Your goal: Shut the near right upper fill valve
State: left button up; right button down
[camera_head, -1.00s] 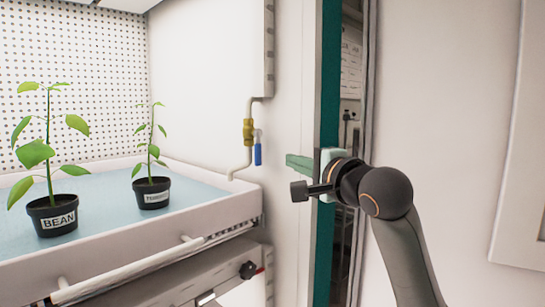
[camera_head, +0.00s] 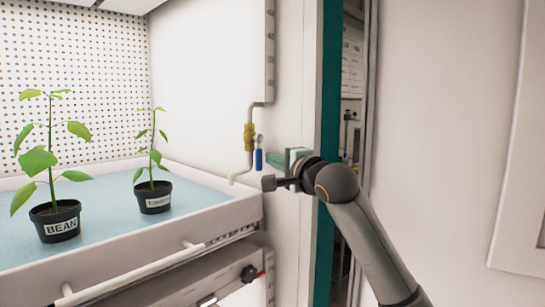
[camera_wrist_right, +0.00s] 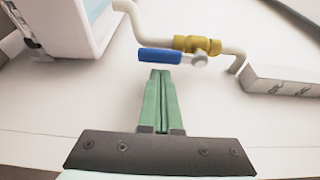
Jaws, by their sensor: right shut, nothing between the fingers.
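The fill valve has a brass body (camera_head: 249,138) on a white pipe at the right of the tray. Its blue lever (camera_head: 259,158) hangs downward, alongside the pipe. In the right wrist view the brass body (camera_wrist_right: 197,44) is ahead, and the blue lever (camera_wrist_right: 158,56) lies roughly parallel to the pipe. My right gripper (camera_head: 269,160) is just right of the lever, its green fingers pressed together and empty. In the wrist view the fingertips (camera_wrist_right: 161,74) end close by the lever; I cannot tell whether they touch. My left gripper is not in view.
A white tray (camera_head: 225,214) holds a potted BEAN plant (camera_head: 56,220) and a second labelled pot (camera_head: 153,196). A dark knob (camera_head: 249,273) is below the tray. A green-edged opening (camera_head: 328,90) stands right of the valve, behind my right arm.

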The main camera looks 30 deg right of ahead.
jog(key=shift+w, duration=0.35)
dwell(0.3)
jog(key=shift+a+m+p, duration=0.15)
jog(key=shift+m+p, duration=0.25)
